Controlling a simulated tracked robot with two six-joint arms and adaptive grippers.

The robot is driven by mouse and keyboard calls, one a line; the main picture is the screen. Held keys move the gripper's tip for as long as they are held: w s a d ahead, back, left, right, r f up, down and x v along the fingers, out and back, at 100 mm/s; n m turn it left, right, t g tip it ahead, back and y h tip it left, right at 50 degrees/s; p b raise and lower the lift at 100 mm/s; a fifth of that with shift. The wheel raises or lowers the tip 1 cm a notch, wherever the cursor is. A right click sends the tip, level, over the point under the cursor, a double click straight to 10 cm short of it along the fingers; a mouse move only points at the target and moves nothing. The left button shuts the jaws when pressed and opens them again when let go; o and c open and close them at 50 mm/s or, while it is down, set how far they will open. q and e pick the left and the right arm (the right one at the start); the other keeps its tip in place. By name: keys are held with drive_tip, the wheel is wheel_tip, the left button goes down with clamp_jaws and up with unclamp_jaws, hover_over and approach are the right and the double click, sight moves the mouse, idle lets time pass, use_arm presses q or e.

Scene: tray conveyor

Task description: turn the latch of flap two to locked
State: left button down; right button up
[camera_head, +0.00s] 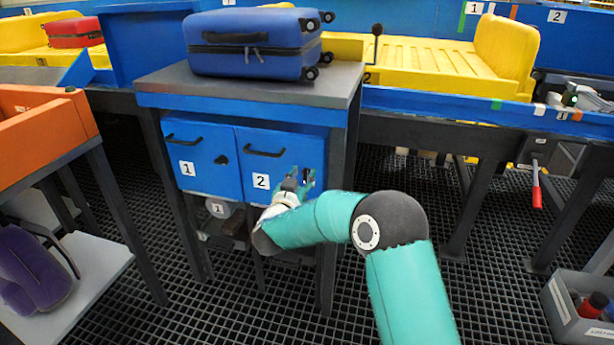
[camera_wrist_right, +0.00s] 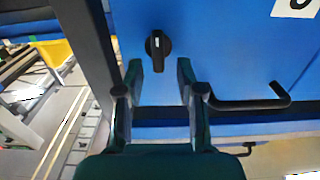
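Flap two (camera_head: 243,178) is the right blue door under the table top, with a label "2" and a black bar handle (camera_head: 265,152). Its latch (camera_wrist_right: 158,46) is a black knob with a white mark; in the right wrist view its longer end points down the picture. In the head view the gripper partly covers the latch. My right gripper (camera_head: 299,179) is in front of the latch. In the wrist view, its fingers (camera_wrist_right: 159,72) are apart, on either side of the knob's lower end, with nothing visibly gripped. My left gripper is not in view.
Flap one (camera_head: 205,180) with its own knob (camera_head: 221,160) is beside flap two on the left. A blue suitcase (camera_head: 252,60) lies on the table above. A dark table leg (camera_wrist_right: 88,50) stands close beside the gripper. The flap two handle (camera_wrist_right: 245,103) is on its other side.

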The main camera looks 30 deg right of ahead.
drive_tip(key=shift+w+d, duration=0.2)
drive_tip(key=shift+d, duration=0.05)
